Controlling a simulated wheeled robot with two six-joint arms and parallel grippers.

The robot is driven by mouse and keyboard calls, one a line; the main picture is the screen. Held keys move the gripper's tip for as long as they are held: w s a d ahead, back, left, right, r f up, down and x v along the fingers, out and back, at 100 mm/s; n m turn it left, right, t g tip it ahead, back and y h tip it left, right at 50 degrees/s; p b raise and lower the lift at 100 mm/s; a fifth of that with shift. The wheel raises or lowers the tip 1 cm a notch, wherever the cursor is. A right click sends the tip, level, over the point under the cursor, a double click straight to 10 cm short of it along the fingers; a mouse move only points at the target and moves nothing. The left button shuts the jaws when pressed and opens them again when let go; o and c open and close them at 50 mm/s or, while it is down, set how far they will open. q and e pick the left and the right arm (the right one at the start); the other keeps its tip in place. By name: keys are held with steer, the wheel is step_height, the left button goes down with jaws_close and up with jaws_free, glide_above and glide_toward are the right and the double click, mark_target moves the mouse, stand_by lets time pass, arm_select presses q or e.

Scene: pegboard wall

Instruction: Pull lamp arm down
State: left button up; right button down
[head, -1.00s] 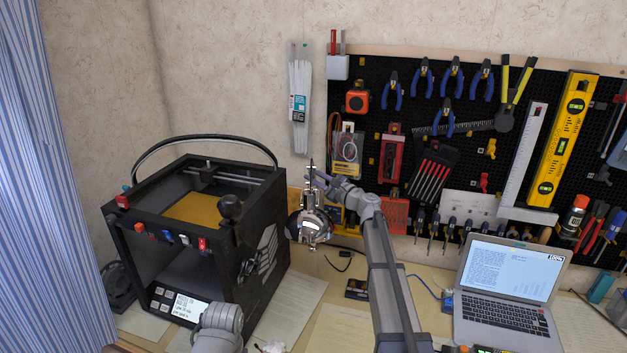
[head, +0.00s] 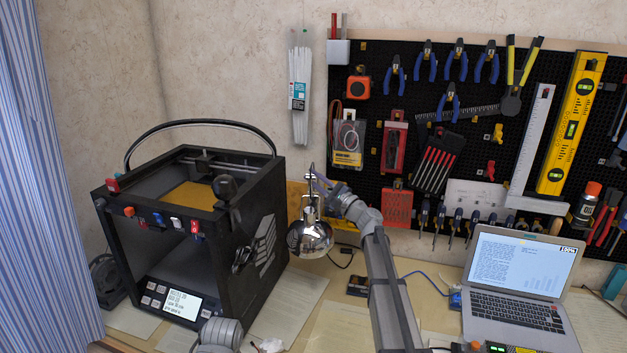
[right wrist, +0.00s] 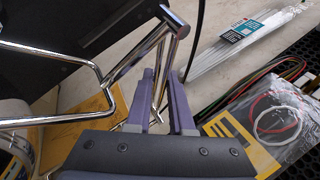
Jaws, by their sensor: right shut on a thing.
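The chrome lamp's shade (head: 310,238) hangs beside the right side of the black 3D printer, below my right gripper. Its thin lamp arm (head: 309,195) rises from the shade toward the gripper. My right gripper (head: 317,180) is shut on the lamp arm at its upper part. In the right wrist view, the two purple fingers (right wrist: 160,80) stand on either side of a chrome rod, and the lamp arm's other bright bars (right wrist: 140,62) show at the left. The fingers partly hide the grip point. A grey link of my left arm shows at the bottom; its gripper is out of frame.
The black 3D printer (head: 262,255) stands close left of the lamp. The pegboard (head: 375,60) with hanging tools is behind and right. An open laptop (head: 515,270) sits on the desk at the right. Papers (head: 285,305) lie on the desk below the lamp.

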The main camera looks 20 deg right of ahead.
steer(key=c, duration=1)
jaws_free()
steer(key=shift+d, duration=0.35)
steer(key=shift+a, duration=0.1)
steer(key=shift+s, duration=0.15)
steer(key=b+v, duration=0.2)
steer(key=v, duration=0.5)
steer(key=shift+s, duration=0.25)
steer(key=shift+f, duration=0.1)
